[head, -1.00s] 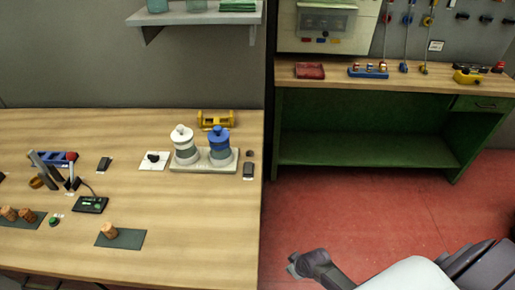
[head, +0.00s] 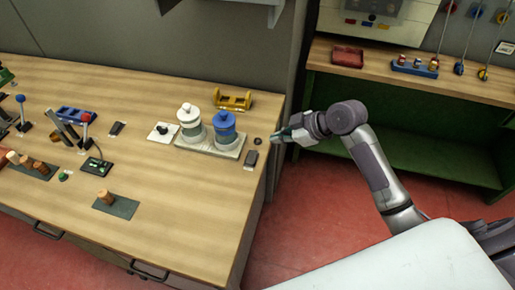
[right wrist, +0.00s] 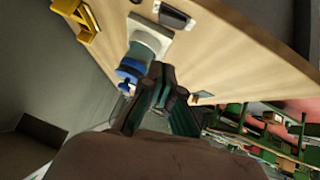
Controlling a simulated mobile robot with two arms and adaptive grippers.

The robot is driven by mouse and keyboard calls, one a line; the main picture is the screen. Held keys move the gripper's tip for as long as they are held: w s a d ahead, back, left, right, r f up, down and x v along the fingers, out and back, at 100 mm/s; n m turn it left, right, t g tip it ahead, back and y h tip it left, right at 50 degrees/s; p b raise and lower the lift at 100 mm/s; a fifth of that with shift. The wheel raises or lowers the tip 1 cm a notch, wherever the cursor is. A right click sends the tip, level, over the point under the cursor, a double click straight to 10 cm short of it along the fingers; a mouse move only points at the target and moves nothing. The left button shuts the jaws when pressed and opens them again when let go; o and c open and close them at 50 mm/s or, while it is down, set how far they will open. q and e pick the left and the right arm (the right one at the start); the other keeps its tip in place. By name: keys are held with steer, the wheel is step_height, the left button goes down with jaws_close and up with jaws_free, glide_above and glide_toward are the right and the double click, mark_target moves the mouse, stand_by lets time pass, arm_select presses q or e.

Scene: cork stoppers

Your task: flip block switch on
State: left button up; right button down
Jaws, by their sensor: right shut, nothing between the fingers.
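A small dark block-shaped switch (head: 250,158) lies on the wooden table near its right edge, beside the base with the two jars. A dark block on a pale plate also shows at the top of the right wrist view (right wrist: 174,16). A similar dark block (head: 117,128) lies farther left. I cannot tell whether either is on or off. My right gripper (head: 276,137) is shut and empty at the table's right edge, behind and right of the nearer block, apart from it. Its dark fingers fill the middle of the right wrist view (right wrist: 157,88). My left gripper is not in view.
A white jar (head: 190,126) and a blue-lidded jar (head: 224,131) stand on a pale base close to the gripper. A yellow rack (head: 233,99) is behind them. A white plate with a black knob (head: 162,132) sits left. The table front is mostly clear.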

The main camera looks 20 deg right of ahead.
steer(key=p, duration=0.2)
glide_above(249, 153)
steer(key=s+d, duration=0.2)
steer(key=s, duration=0.1)
steer(key=f, duration=0.6)
steer(key=shift+a+f, duration=0.15)
steer(key=shift+a, duration=0.05)
steer(key=f, duration=0.1)
steer(key=w+f+p, duration=0.1)
steer(key=f, duration=0.1)
steer(key=shift+f, duration=0.3)
steer(key=shift+d+f, duration=0.15)
steer(key=shift+f, duration=0.4)
steer(key=shift+w, duration=0.1)
